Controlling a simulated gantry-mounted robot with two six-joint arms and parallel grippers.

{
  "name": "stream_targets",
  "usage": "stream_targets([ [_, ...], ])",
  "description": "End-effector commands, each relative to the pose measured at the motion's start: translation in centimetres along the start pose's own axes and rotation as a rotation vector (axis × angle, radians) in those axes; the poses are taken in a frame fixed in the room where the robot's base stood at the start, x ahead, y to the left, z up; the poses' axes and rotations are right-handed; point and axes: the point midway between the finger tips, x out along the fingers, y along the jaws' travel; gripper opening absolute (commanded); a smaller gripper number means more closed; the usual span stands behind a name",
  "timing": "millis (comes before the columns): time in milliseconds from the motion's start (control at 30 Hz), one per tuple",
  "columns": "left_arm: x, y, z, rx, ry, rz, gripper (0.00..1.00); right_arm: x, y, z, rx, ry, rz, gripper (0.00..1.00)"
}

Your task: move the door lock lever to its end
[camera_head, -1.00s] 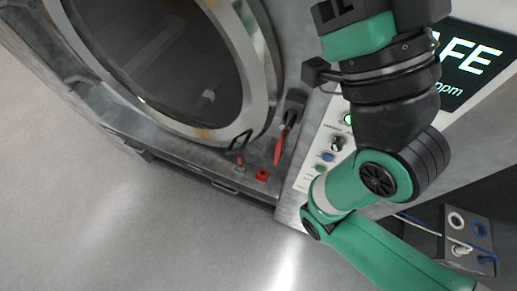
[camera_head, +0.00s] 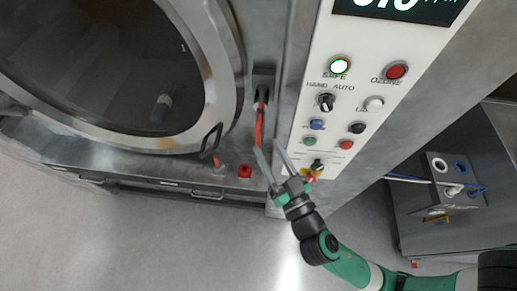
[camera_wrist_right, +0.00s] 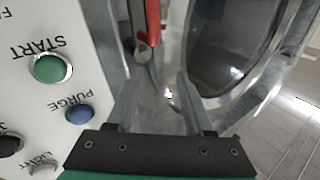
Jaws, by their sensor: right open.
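The red door lock lever (camera_head: 260,122) hangs from a dark bracket on the metal frame, between the round door and the white control panel. My right gripper (camera_head: 267,147) is open and empty, its two fingers pointing up toward the lever's lower end. In the right wrist view the lever (camera_wrist_right: 152,22) is at the top, beyond the fingertips of the open gripper (camera_wrist_right: 157,88) and roughly in line with the gap between them. I cannot tell whether a fingertip touches it. My left gripper is in neither current view.
The round glass door (camera_head: 110,65) fills the left. A red block (camera_head: 245,171) and a small red-tipped lever (camera_head: 217,160) sit below. The control panel (camera_head: 362,150), with buttons and knobs, stands close right of the gripper. A grey utility box (camera_head: 450,195) is further right.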

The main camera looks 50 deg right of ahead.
Motion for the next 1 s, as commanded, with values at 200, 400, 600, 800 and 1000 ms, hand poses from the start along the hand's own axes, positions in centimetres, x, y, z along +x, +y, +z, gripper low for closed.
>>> stream_targets([
  [200, -1.6, 0.0, 1.4, 0.0, 0.001, 0.0, 0.0, -4.4, 2.2, 6.9, -0.135, -0.111, -0.031, 0.52],
  [400, -1.1, 0.0, 1.0, 0.0, 0.001, 0.0, 0.0, -3.9, 2.2, 6.7, -0.138, -0.114, -0.029, 0.52],
  [600, 0.1, 0.0, -0.1, 0.0, 0.001, 0.0, 0.0, -0.5, 2.1, 6.7, -0.136, -0.113, -0.025, 0.52],
  [800, 1.3, 0.0, -1.2, 0.0, 0.001, 0.0, 0.0, 4.0, 2.0, 7.3, -0.136, -0.113, -0.027, 0.52],
  [1000, 1.6, 0.0, -1.5, 0.0, 0.001, 0.0, 0.0, 6.7, 1.9, 7.9, -0.137, -0.113, -0.029, 0.52],
])
